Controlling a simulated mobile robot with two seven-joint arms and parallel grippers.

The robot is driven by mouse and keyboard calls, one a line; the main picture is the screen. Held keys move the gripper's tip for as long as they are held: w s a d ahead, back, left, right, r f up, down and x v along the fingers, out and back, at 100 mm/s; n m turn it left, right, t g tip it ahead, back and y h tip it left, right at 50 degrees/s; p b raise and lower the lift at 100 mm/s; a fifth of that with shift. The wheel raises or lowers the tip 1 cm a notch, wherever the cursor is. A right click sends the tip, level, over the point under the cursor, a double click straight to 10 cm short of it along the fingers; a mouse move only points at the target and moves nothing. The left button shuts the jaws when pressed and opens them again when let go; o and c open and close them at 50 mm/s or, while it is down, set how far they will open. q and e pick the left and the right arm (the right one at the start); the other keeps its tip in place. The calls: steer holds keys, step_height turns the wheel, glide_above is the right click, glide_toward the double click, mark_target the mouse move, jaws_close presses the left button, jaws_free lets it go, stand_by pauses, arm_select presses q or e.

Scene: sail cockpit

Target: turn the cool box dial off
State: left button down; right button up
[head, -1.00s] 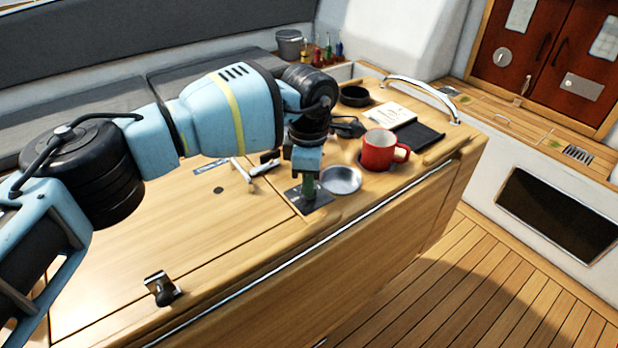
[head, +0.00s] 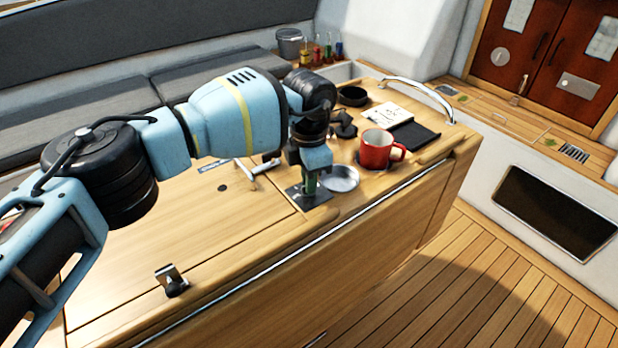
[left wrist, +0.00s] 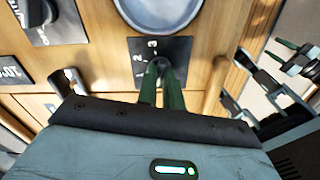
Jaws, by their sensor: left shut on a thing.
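The cool box dial's small dark plate (head: 322,199) is set in the wooden top near its front edge. In the left wrist view the plate (left wrist: 136,48) shows white number marks. My left gripper (head: 310,185) points down onto the plate. Its green fingers (left wrist: 161,72) are shut together on the dial at the plate's middle. The fingers hide the dial, so its pointer setting cannot be read. At the right edge of the left wrist view, dark and grey parts with green pieces look like my right gripper (left wrist: 288,58); its jaws are unclear.
A metal bowl (head: 341,178) sits right beside the plate. A red mug (head: 376,150), a dark knob (head: 344,127), a notepad (head: 388,115) and a black tray (head: 413,137) lie beyond. A metal latch (head: 171,280) stands at the near left. The wooden lid is otherwise mostly clear.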

arm_select(q)
steer(key=shift+f, duration=0.1)
steer(key=c, duration=1.5)
jaws_free()
steer(key=shift+c, duration=0.2)
step_height(320, 180, up, 7)
steer(key=shift+r, duration=0.45)
arm_select(e)
steer(key=shift+s+f, duration=0.35)
steer(key=shift+f, duration=0.05)
arm_select(q)
steer(key=shift+s+f, duration=0.1)
